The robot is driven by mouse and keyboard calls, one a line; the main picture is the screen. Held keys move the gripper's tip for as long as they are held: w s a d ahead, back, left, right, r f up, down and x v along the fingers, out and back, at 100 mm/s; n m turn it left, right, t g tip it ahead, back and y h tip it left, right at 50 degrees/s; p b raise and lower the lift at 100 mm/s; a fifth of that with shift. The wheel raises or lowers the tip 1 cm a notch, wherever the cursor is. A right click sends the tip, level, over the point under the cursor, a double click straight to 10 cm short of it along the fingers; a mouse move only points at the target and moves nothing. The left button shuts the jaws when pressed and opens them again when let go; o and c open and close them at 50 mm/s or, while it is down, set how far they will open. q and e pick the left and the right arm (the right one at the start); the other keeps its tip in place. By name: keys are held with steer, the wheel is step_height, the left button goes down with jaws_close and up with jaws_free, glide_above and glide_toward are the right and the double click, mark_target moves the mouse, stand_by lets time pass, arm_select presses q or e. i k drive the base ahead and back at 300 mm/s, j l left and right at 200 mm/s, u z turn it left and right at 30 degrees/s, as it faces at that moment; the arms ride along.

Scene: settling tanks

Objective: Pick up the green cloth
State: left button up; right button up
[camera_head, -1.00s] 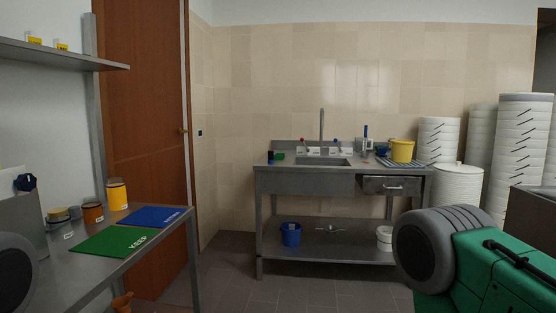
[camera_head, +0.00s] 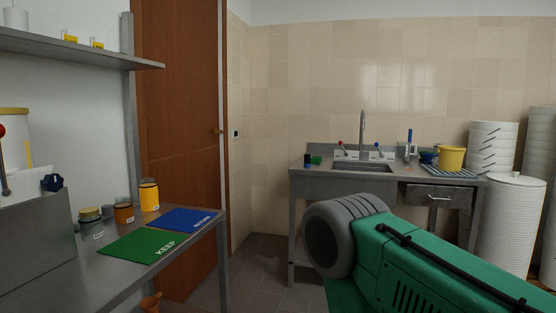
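A small green thing (camera_head: 315,160) lies at the left end of the steel sink table's top, beside a small dark and blue item (camera_head: 307,160). It may be the green cloth, but it is too small to tell. A flat green mat marked "KEEP" (camera_head: 140,246) lies on the left steel table. My green right arm with its grey round joint reaches in from the lower right and covers part of the sink table. Neither gripper is in view.
The sink table (camera_head: 378,187) has a tap (camera_head: 362,130) and yellow bucket (camera_head: 451,158). White bucket stacks (camera_head: 514,225) stand right. The left table holds a blue mat (camera_head: 180,219) and several jars (camera_head: 149,195). Some floor (camera_head: 262,255) is clear between the tables.

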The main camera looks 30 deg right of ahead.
mark_target(314, 159)
steer(key=i+l+u, duration=0.1)
steer(key=l, duration=0.25)
steer(key=i+l+u, duration=0.25)
steer(key=i+l, duration=0.15)
steer(key=l, duration=0.35)
steer(key=i+l+u, duration=0.1)
steer(key=l, duration=0.25)
steer(key=i+l+u, duration=0.1)
steer(key=l, duration=0.3)
steer(key=i+l+u, duration=0.15)
steer(key=l, duration=0.25)
